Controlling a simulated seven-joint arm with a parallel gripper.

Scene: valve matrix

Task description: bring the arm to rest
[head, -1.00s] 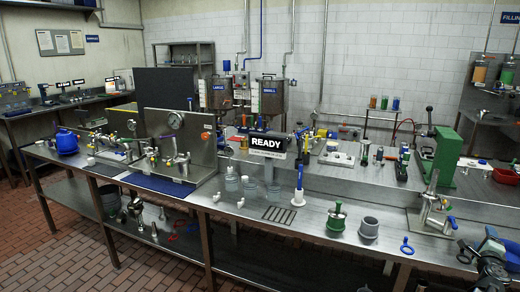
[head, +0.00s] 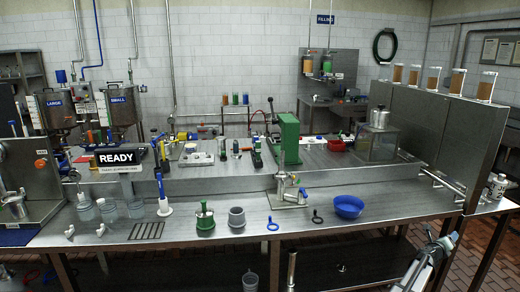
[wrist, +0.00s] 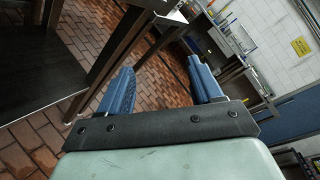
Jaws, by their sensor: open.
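My gripper (wrist: 163,88) shows in the wrist view with its two blue fingers wide apart and nothing between them. Past the fingers are the red-brown tiled floor and dark table legs, so it is clear of the bench top. In the head view part of my arm (head: 428,262) stands at the bottom right, in front of the bench's right end.
A tall steel panel (head: 430,125) stands at the right end. Tiled floor (head: 478,240) shows beyond it.

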